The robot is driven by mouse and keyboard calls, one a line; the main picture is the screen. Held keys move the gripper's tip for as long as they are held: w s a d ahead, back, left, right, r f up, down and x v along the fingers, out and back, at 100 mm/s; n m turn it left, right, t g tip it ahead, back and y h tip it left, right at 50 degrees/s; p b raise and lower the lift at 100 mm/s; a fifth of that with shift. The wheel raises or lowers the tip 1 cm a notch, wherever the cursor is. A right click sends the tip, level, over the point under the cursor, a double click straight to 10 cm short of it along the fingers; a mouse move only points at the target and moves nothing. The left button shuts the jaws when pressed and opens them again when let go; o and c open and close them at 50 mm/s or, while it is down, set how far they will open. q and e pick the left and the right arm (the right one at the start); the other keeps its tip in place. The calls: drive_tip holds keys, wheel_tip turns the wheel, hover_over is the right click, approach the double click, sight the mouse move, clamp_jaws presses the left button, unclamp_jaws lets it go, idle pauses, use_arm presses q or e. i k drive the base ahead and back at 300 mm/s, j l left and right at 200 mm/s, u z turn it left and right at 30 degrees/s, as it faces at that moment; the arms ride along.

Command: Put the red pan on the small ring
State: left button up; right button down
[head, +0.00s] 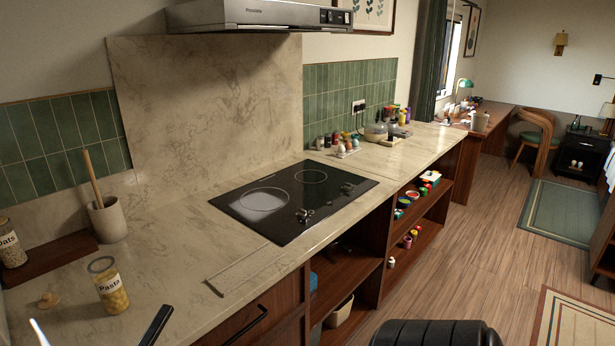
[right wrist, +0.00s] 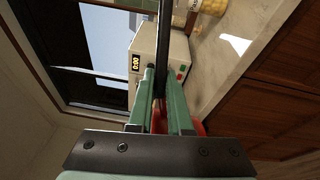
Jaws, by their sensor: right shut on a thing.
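The black cooktop (head: 294,196) is set in the stone counter and has two rings. The small ring (head: 311,176) is at its back right and is bare. The larger, paler ring (head: 264,199) is at the front left. In the right wrist view my right gripper (right wrist: 160,74) has its green fingers shut on a long black handle (right wrist: 163,45). A sliver of the red pan (right wrist: 201,128) shows beside the right finger; the rest is hidden. A black bar (head: 157,325) at the head view's bottom edge looks like that handle. My left gripper is out of view.
A pasta jar (head: 108,284) stands on the counter close to the black bar. An oats jar (head: 10,248) and a utensil pot (head: 107,219) are at the left. A microwave (right wrist: 172,66) shows in the wrist view. The counter left of the cooktop is mostly clear.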

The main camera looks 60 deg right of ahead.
sight(321, 171)
drive_tip(key=l, duration=4.25)
